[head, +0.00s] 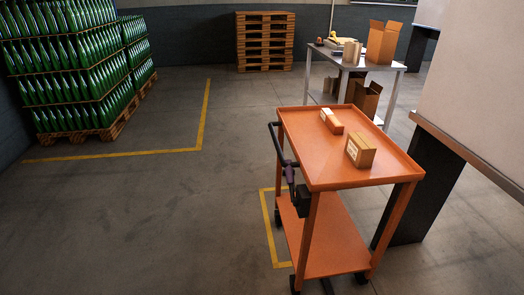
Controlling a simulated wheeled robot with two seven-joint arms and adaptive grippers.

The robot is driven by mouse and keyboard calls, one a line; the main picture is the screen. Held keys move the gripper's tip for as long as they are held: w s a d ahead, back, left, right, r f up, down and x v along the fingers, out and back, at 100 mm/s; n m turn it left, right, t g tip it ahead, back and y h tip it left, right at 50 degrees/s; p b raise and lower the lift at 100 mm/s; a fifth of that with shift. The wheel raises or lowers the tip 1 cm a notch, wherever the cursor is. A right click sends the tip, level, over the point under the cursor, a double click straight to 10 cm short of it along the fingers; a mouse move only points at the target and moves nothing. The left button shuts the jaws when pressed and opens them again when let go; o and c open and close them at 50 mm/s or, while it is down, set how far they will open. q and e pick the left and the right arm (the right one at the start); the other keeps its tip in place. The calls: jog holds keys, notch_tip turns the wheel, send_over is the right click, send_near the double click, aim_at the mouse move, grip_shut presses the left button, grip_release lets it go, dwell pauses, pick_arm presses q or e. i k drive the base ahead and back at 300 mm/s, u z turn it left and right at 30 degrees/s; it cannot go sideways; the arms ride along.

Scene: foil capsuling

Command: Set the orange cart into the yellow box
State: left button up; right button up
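The orange cart (335,245) is a two-shelf cart standing upright on dark casters, right of centre in the head view. Its black handle (273,140) is on the left end. The yellow box (267,228) is a floor outline; its left side and parts of its far and near sides show left of the cart. The rest is hidden behind the cart. The far-left caster (277,215) appears inside the outline. The near-left caster (295,284) appears just past the near line. Neither of my grippers is in view.
Two small cartons (360,151) (331,121) lie on the cart's top. A dark-legged bench (465,155) stands close right. A grey table (355,63) is behind. The floor left is clear; bottle pallets (75,75) stand far left.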

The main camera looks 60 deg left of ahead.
aim_at(323, 240)
jog(key=u, duration=0.95)
jog(key=i, duration=0.9)
